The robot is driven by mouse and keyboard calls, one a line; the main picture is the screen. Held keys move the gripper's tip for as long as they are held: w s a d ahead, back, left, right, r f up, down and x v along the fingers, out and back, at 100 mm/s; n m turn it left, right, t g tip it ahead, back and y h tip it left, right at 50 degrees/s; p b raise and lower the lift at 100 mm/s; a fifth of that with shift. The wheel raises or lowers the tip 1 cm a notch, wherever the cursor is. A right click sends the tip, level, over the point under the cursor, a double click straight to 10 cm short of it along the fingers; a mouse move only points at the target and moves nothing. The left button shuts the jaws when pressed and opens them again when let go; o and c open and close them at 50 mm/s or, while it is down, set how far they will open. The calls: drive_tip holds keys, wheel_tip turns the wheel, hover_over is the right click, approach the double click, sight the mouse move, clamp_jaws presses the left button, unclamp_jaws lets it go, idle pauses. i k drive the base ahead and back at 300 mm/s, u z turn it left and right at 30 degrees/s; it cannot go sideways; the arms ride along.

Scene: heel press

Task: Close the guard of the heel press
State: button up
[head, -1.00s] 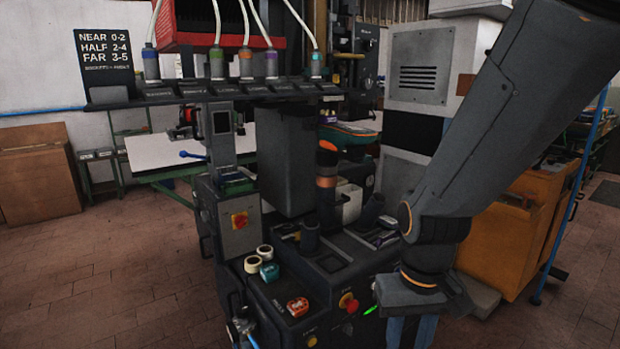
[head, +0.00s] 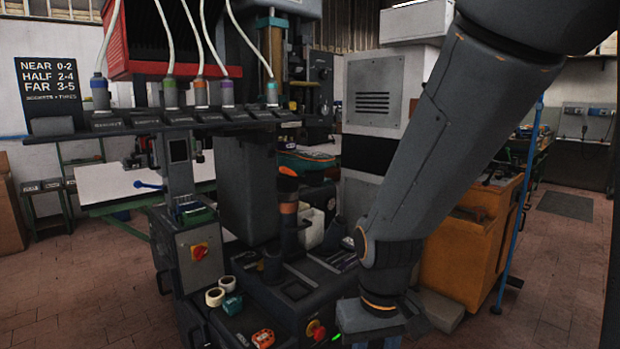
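The heel press (head: 245,185) is a dark machine in the middle of the head view, with a tall column and a lower deck of pads and posts. A red emergency stop button (head: 316,329) and a small green light sit at its front. I cannot make out the guard for certain, or whether it is open. My gripper (head: 376,343) points down at the bottom edge, right of the red button. Only the tops of its bluish fingers show; the tips are cut off. My forearm hides part of the press's right side.
Tape rolls (head: 215,297) and an orange-red item (head: 263,338) lie on the front left ledge. A control box (head: 195,255) with a red switch is at left. An orange cabinet (head: 470,250) and a blue pole (head: 520,210) stand at right. Tiled floor (head: 560,280) is clear there.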

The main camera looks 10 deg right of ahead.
sight(305, 100)
drive_tip(key=u, duration=0.05)
drive_tip(key=k, duration=0.65)
drive_tip(key=z, duration=0.85)
drive_tip(key=i, duration=1.2)
drive_tip(key=z, duration=0.05)
